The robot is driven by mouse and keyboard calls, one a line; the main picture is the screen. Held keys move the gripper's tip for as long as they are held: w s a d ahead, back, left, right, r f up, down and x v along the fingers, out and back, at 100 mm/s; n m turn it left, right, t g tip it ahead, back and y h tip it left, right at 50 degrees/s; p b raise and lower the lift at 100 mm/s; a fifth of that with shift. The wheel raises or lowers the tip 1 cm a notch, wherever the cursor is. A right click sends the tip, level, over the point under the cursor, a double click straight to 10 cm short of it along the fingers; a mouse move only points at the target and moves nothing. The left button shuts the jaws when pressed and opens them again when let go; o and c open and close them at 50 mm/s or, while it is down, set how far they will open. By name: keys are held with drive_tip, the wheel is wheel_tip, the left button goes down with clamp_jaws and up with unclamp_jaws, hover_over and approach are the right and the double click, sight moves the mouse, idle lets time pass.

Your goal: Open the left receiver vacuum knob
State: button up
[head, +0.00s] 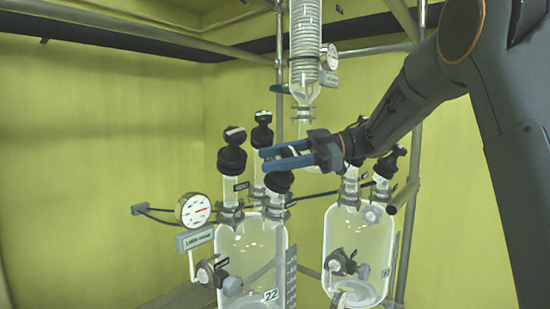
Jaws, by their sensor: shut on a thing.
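The left receiver (252,250) is a clear glass vessel with several black-topped necks. One black knob (279,182) sits on its right front neck, tilted, with its top partly hidden by my gripper. My gripper (266,158) reaches in from the right with two blue fingers. It is shut on the top of this knob, with a light mark showing between the fingers. A second black knob (232,158) stands just left of the fingertips, and a third (262,130) stands behind and above them. I cannot read which knob is labelled vacuum.
A round gauge (193,210) stands left of the left receiver. A second glass receiver (352,245) stands to the right, below my arm. A glass coil column (306,55) hangs above, close to my wrist. Metal frame poles (410,215) stand at the right.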

drive_tip(key=n+g+h+p, duration=0.1)
drive_tip(key=n+g+h, duration=0.1)
drive_tip(key=s+n+g+h+p, duration=0.1)
drive_tip(key=n+g+h+p, duration=0.1)
drive_tip(key=n, duration=0.1)
drive_tip(key=s+d+f+n+g+h+p, duration=0.1)
drive_tip(key=n+g+h+p, duration=0.1)
drive_tip(key=n, duration=0.1)
drive_tip(key=shift+d+f+n, duration=0.1)
drive_tip(key=shift+f+n, duration=0.1)
drive_tip(key=shift+n, duration=0.1)
idle(0.6)
drive_tip(key=o, duration=1.1)
drive_tip(key=shift+s+p, duration=0.1)
drive_tip(key=shift+p, duration=0.2)
drive_tip(key=shift+c, duration=0.2)
drive_tip(key=shift+b, duration=1.05)
